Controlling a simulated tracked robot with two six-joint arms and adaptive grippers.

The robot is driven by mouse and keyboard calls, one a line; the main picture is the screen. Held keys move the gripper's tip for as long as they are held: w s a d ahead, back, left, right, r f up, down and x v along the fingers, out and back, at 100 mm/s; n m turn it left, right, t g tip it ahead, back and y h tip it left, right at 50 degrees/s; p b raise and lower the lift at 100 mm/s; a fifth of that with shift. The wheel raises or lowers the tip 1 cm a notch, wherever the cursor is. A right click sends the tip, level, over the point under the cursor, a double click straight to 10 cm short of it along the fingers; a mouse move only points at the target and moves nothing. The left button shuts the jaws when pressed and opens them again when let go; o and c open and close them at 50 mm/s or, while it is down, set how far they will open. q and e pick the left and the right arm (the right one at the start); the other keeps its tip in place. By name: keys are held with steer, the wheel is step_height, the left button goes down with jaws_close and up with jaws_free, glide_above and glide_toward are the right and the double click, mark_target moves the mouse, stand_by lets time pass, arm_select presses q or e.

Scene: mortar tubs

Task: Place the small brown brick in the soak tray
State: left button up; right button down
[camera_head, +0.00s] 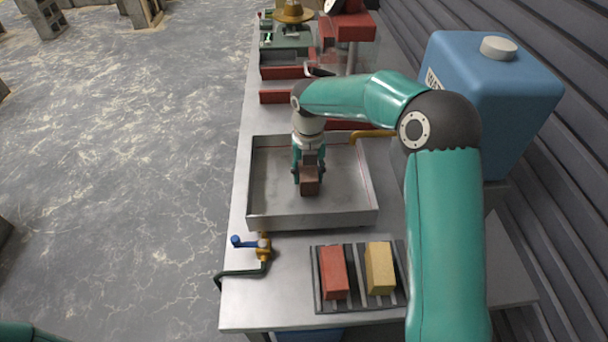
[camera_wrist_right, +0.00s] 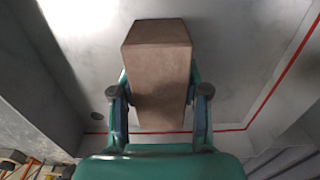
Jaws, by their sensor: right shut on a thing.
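The small brown brick (camera_head: 310,182) is in my right gripper (camera_head: 309,170), over the soak tray (camera_head: 312,216). In the right wrist view the brick (camera_wrist_right: 160,75) sits between the two fingers of the gripper (camera_wrist_right: 160,95), which is shut on it. The tray is a shallow grey metal tray with a red line along its inner walls. The brick is within the tray's outline; I cannot tell whether it touches the floor of the tray. Only a bit of my left arm shows at the bottom left of the head view, and its gripper is out of view.
A slatted rack (camera_head: 361,302) in front of the tray holds a red brick (camera_head: 333,272) and a yellow brick (camera_head: 379,268). A brass tap with a blue handle (camera_head: 245,242) is at the front left. A blue water tank (camera_head: 490,100) stands at the right, by the corrugated wall.

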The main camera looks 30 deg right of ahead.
mark_target(309, 168)
steer(key=shift+f, duration=0.1)
steer(key=c, duration=0.6)
jaws_free()
step_height(309, 168, up, 12)
steer(key=shift+r, duration=0.1)
steer(key=shift+s, duration=0.1)
stand_by(0.4)
